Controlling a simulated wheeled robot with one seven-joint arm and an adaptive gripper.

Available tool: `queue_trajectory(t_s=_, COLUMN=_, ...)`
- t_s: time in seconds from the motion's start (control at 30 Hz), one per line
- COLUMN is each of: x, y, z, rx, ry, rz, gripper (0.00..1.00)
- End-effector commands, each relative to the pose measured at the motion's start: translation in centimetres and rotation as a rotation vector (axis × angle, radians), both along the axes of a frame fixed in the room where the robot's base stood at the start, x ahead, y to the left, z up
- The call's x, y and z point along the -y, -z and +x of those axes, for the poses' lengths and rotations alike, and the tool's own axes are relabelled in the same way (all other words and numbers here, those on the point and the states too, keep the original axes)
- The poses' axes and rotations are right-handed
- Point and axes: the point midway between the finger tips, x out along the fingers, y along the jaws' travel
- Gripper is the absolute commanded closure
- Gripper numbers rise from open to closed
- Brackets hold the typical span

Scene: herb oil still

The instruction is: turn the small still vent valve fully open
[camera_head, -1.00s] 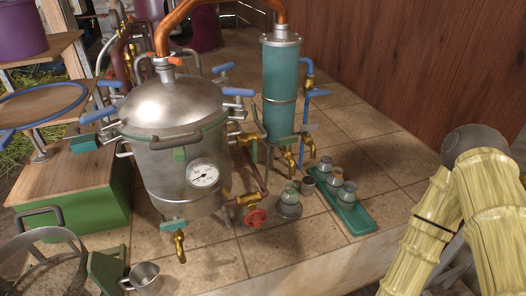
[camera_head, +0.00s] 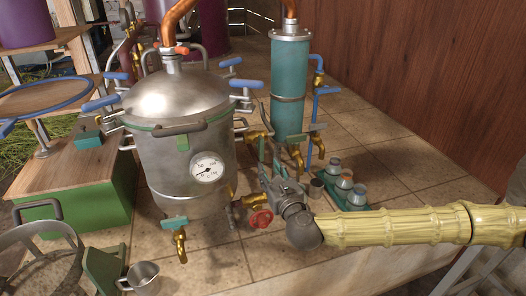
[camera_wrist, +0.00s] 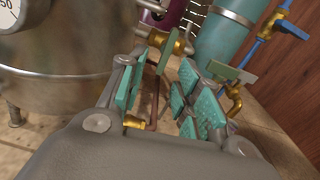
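The small still (camera_head: 180,150) is a domed steel pot with a dial gauge; its wall also fills the left of the wrist view (camera_wrist: 65,65). A brass valve (camera_head: 256,139) juts from its right side, and a brass valve with a green handle (camera_wrist: 165,42) shows beyond my fingertips. A red handwheel (camera_head: 261,219) sits on a brass valve low on the pot. I cannot tell which valve is the vent valve. My gripper (camera_wrist: 160,95) is open and empty, with green pads either side of the gap. In the head view my gripper (camera_head: 278,183) is right of the pot.
A teal column (camera_head: 289,85) with brass taps stands behind my gripper. A green tray (camera_head: 352,205) with several jars lies close behind my arm. A metal cup (camera_head: 143,276) stands at the front left.

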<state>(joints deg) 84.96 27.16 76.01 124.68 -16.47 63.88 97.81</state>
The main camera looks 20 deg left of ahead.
Motion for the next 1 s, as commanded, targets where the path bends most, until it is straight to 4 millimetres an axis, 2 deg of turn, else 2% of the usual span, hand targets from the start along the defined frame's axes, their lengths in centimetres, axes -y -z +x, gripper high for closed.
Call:
queue_trajectory(t_s=0.1, x=0.5, y=-1.3, z=1.1, rx=-0.006, ry=0.025, rz=0.056, gripper=0.66)
queue_trajectory(t_s=0.27, x=0.0, y=-1.7, z=2.2, rx=-0.007, ry=0.031, rz=0.068, gripper=0.66)
queue_trajectory(t_s=0.7, x=-3.9, y=-1.7, z=7.7, rx=-0.006, ry=0.028, rz=0.064, gripper=0.66)
queue_trajectory(t_s=1.0, x=-5.3, y=-1.6, z=9.8, rx=-0.007, ry=0.027, rz=0.064, gripper=0.66)
